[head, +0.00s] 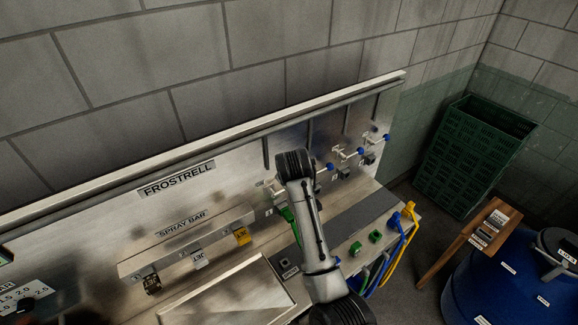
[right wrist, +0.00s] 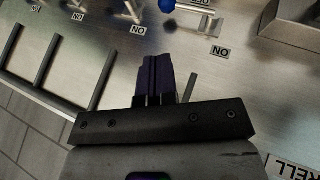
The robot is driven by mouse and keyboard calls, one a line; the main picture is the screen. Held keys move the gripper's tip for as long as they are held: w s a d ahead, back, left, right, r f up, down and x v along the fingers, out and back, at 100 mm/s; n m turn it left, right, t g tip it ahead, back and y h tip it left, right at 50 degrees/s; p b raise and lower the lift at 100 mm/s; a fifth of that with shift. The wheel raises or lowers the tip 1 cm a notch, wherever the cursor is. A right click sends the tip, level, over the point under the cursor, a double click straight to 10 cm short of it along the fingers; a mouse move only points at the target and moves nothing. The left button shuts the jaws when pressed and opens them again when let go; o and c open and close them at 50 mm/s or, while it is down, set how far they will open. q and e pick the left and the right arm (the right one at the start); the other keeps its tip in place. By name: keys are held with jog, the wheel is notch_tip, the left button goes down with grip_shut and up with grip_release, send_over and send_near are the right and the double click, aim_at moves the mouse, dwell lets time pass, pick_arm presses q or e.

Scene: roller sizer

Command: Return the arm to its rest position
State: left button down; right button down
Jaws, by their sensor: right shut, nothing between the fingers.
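My right arm (head: 308,230) reaches up from the bottom middle of the head view across the steel machine panel. Its gripper is hidden there behind the arm. In the right wrist view my right gripper (right wrist: 152,75) shows with its dark fingers together and nothing between them. It is in front of the steel panel, with a blue valve knob (right wrist: 167,5) beyond the fingertips, apart from them in the picture. My left gripper is in neither view.
The panel has blue-knobbed valves (head: 360,151) and a spray bar (head: 185,240) with tags.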

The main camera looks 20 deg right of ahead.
jog(key=s+a+r+m+t+y, duration=0.1)
jog(key=s+r+m+t, duration=0.2)
jog(key=r, duration=0.4)
jog(key=s+r+m+t+y, duration=0.2)
jog(key=s+r+t, duration=0.1)
jog(key=s+r, duration=0.3)
jog(key=s+f+n+g, duration=0.1)
jog(key=s+f+g, duration=0.3)
jog(key=s+f, duration=1.2)
jog(key=s+f+n+g, duration=0.2)
jog(key=s+f+g, duration=0.3)
jog(key=s+f, duration=1)
jog(key=s, duration=0.7)
jog(key=shift+a+f, duration=0.25)
jog(key=shift+f, duration=0.15)
jog(key=shift+s, duration=0.1)
